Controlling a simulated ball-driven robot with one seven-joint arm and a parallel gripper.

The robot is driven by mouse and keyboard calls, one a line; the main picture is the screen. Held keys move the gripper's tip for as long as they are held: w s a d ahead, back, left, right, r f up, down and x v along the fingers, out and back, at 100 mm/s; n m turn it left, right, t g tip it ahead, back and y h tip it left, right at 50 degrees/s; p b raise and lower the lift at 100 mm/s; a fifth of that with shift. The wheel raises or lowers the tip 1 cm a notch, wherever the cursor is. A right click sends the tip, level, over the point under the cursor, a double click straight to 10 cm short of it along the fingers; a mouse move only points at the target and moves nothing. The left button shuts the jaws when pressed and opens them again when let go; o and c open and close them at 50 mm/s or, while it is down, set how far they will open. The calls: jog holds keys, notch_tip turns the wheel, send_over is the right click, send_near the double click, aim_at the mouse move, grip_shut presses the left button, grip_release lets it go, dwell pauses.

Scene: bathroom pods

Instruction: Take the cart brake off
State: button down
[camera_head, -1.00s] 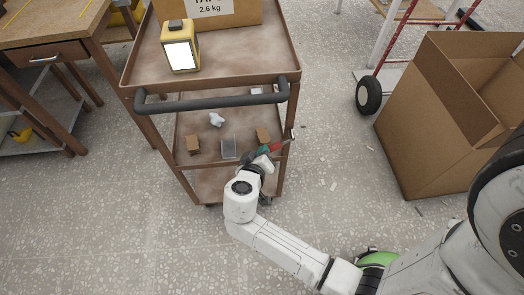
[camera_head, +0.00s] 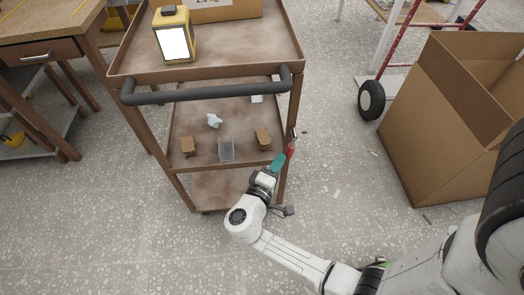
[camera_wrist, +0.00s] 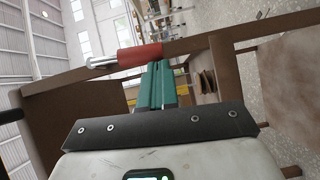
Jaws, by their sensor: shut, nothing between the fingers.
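The brown cart (camera_head: 205,75) stands ahead, with a dark push handle (camera_head: 205,92) along its near edge. A red-gripped lever with a metal end (camera_head: 291,149) is at the cart's right near post and stands steeply in the head view. In the wrist view the red grip (camera_wrist: 140,55) lies across just beyond my fingertips, with a bright metal rod to its left. My gripper (camera_head: 278,162) has teal fingers, shut and empty, just below and left of the red grip. The fingers also show in the wrist view (camera_wrist: 157,85). Whether they touch the grip is unclear.
The cart's top holds a yellow lantern (camera_head: 174,38) and a cardboard box (camera_head: 228,10). Small items lie on its lower shelf. A large open carton (camera_head: 425,130) and a black wheel (camera_head: 371,100) stand right. A workbench (camera_head: 50,25) is left. The floor between cart and carton is mostly clear.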

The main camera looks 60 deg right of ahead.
jog(key=shift+s+d+f+n+h, duration=0.2)
jog(key=shift+s+d+n+h, duration=0.1)
jog(key=shift+s+n+h, duration=0.15)
dwell(0.4)
jog(key=shift+w, duration=0.1)
